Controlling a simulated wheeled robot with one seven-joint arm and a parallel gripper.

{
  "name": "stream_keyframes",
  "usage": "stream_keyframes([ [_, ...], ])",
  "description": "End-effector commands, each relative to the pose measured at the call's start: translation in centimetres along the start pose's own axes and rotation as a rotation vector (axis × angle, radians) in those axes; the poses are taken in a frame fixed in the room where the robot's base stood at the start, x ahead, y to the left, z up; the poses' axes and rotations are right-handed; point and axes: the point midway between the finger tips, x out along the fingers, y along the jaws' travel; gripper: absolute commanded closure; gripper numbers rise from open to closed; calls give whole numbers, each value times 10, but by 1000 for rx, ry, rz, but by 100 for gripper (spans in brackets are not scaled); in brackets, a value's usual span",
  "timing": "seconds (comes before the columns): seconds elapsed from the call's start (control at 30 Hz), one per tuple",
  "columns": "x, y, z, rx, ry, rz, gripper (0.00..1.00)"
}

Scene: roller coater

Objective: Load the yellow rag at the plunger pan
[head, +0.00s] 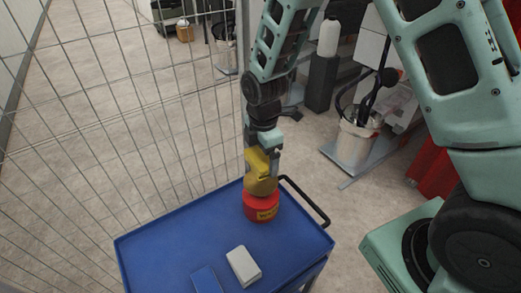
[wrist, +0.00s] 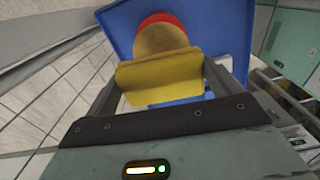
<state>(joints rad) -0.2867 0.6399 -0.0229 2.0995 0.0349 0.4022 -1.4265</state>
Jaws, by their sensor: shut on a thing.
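My gripper (head: 268,155) is shut on the yellow rag (head: 257,161), a folded block above the plunger can. In the wrist view the rag (wrist: 158,80) spans the gap between my two fingers (wrist: 160,76). The plunger can is red with a yellow label (head: 262,207) and stands upright on the blue cart. Its brass-yellow pan (head: 261,187) is on top, just below the rag; the pan (wrist: 160,39) also shows beyond the rag in the wrist view. I cannot tell whether rag and pan touch.
The blue cart top (head: 180,240) also holds a pale grey block (head: 243,266) and a blue block (head: 206,281). A black handle (head: 308,200) is at its right end. A wire mesh fence (head: 130,110) stands behind it. A white bucket (head: 355,140) stands on the floor beyond.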

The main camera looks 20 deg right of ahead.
Motion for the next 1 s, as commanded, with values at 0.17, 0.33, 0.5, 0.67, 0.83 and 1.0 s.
stream_keyframes([
  [0.17,13,0,0,1,0,-1,28],
  [0.33,30,0,0,-1,-1,-2,28],
  [0.5,48,0,0,1,-1,-1,28],
  [0.67,57,0,0,0,0,0,28],
  [0.83,58,0,0,0,0,1,28],
  [1.0,58,0,0,0,0,0,28],
])
